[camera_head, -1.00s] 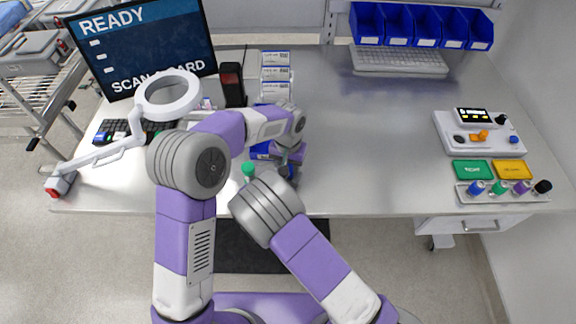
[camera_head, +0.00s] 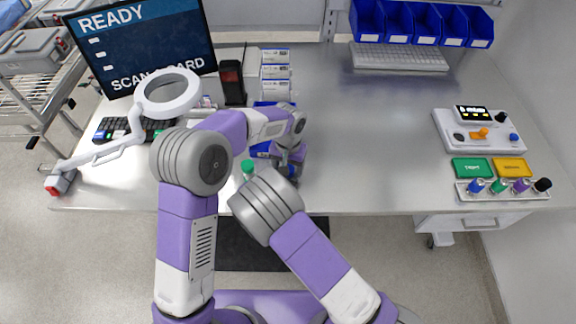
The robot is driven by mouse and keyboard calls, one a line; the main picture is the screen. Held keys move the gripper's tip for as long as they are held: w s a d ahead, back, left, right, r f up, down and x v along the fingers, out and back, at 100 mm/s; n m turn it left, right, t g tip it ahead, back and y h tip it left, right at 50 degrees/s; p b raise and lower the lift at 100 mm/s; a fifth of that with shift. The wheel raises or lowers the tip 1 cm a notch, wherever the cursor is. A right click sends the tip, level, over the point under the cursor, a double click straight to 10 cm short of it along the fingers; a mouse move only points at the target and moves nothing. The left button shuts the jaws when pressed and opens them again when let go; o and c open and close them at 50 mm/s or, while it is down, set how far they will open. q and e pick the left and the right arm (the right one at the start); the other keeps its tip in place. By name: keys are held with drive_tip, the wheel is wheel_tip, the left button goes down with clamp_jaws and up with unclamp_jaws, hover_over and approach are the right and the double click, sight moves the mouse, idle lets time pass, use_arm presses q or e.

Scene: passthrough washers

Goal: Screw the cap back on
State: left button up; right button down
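A small green round-topped thing (camera_head: 248,167), possibly a cap, shows at the table's front, just left of my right arm's forearm. My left arm reaches over from the left and bends down; its gripper end (camera_head: 287,157) is small and crowded, near the table's front edge. My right arm comes up from the lower right, and its own links hide its gripper. A small blue patch (camera_head: 293,170) shows between the two arms; I cannot tell what it belongs to. Neither set of fingertips is clear, and any bottle or thread under the arms is hidden.
A blue tray (camera_head: 260,151) lies partly behind my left arm. White boxes (camera_head: 275,72), a black scanner-like device (camera_head: 232,82) and a ring lamp (camera_head: 168,92) stand behind. A rack of coloured-topped vials (camera_head: 503,190) and a control box (camera_head: 480,134) are at right. The table's right middle is clear.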

use_arm(q)
drive_tip(key=shift+r, duration=2.25)
drive_tip(key=shift+c, duration=0.4)
drive_tip(key=shift+d+r, duration=0.15)
drive_tip(key=shift+r, duration=0.2)
drive_tip(key=shift+w+r+m, duration=0.15)
drive_tip(key=shift+r+m, duration=0.35)
drive_tip(key=shift+r, duration=0.9)
